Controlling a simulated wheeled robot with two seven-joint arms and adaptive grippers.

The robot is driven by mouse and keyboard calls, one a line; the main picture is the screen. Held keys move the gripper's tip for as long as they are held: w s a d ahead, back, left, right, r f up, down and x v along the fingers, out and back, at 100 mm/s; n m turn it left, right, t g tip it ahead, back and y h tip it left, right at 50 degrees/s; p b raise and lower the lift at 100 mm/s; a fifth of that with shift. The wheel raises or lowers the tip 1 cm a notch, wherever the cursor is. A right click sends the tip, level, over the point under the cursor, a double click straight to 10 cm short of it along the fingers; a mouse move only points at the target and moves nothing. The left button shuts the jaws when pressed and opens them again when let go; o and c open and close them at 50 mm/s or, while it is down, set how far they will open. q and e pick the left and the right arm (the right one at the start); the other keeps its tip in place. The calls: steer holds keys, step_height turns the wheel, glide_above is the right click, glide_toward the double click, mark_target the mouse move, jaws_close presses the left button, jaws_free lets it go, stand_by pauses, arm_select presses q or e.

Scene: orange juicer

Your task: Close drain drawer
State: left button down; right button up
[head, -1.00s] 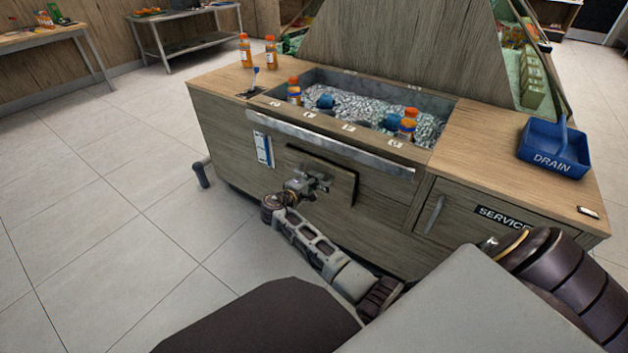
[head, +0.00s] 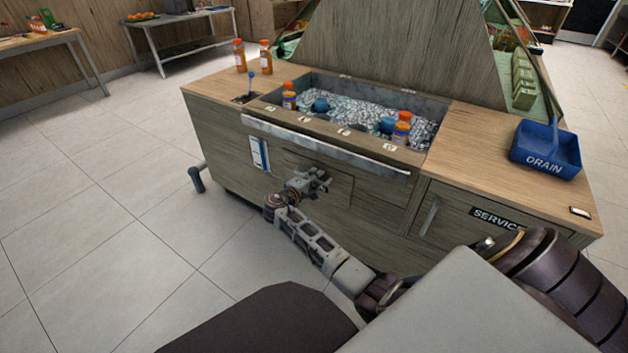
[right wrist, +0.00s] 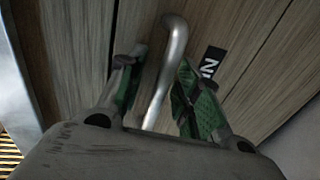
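The drain drawer (head: 341,190) is a wooden front low in the counter, below the long metal rail. It looks flush or nearly flush with the counter face. Its bent metal handle (right wrist: 172,60) and part of a black label (right wrist: 210,62) ending in "IN" show in the right wrist view. My right gripper (head: 318,180) is in front of the drawer. In the right wrist view its green-padded fingers (right wrist: 155,75) are spread, one on each side of the handle. The gripper covers part of the drawer front. My left gripper is out of view.
The counter (head: 480,135) holds an ice bin (head: 440,109) with orange bottles, and a blue tub (head: 548,165) marked DRAIN. A SERVICE door (head: 462,232) with its own handle is right of the drawer.

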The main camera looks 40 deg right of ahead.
steer(key=shift+a, duration=0.15)
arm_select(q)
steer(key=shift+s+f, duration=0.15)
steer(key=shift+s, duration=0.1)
arm_select(e)
steer(key=v, duration=1.2)
steer(key=shift+f, duration=0.1)
